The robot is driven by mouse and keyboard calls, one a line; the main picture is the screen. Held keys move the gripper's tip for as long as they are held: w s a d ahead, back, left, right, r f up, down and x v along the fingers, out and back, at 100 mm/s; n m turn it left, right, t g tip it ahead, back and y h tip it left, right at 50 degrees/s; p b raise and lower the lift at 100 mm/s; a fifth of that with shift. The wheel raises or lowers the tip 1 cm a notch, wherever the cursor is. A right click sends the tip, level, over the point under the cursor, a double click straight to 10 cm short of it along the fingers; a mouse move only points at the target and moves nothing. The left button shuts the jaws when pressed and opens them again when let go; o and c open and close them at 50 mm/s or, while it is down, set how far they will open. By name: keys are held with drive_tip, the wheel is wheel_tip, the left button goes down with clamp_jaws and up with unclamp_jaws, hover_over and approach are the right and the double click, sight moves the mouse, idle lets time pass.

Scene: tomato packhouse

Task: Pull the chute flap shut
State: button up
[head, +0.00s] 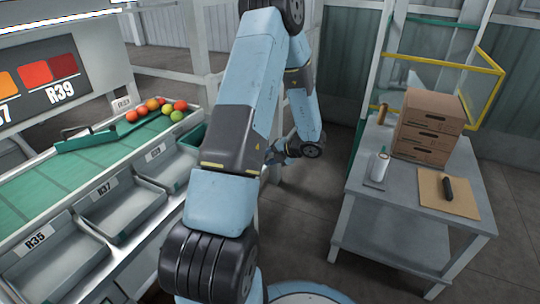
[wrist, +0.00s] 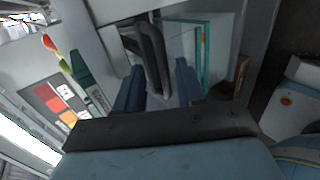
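My gripper (wrist: 158,88) shows two blue fingers spread apart in the wrist view. A dark curved bar (wrist: 152,50) stands in line with the gap between them, and I see no finger closed on it. It looks like a handle, in front of a grey panel (wrist: 181,47) beside a teal edge (wrist: 205,48). This may be the chute flap, but I cannot tell for certain or say how far open it is. In the head view my gripper (head: 268,157) is small, beyond my upper arm, and partly hidden. My arm hides the area right of the R39 chute.
The sorting line with a green belt (head: 30,184), tomatoes (head: 162,107) and grey chutes (head: 122,213) is at left. A green bar (head: 88,140) crosses the belt. At right, a grey table (head: 385,192) holds cardboard boxes (head: 428,125). Floor between is clear.

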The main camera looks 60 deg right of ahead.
drive_tip(key=shift+s, duration=0.1)
drive_tip(key=v, duration=1.3)
drive_tip(key=shift+s+r, duration=0.2)
drive_tip(key=w+a+r+n+g+y, duration=0.3)
drive_tip(key=w+a+r+n, duration=0.6)
drive_tip(key=w+a+n, duration=0.3)
drive_tip(key=w+a+r+n+g+y, duration=0.2)
drive_tip(key=w+a+r+n+g, duration=0.1)
drive_tip(key=w+a+r+n, duration=0.8)
drive_tip(key=s+a+r+n+h, duration=0.1)
drive_tip(key=a+r+n, duration=0.2)
drive_tip(key=a+n, duration=0.7)
drive_tip(key=s+a+r+n+h, duration=0.1)
drive_tip(key=a+r+n+h, duration=0.1)
drive_tip(key=a+n, duration=0.7)
drive_tip(key=s+a+r+n+h, duration=0.2)
drive_tip(key=a+r+n, duration=0.2)
drive_tip(key=a+n, duration=0.6)
drive_tip(key=shift+a+n, duration=0.35)
drive_tip(key=shift+n, duration=0.65)
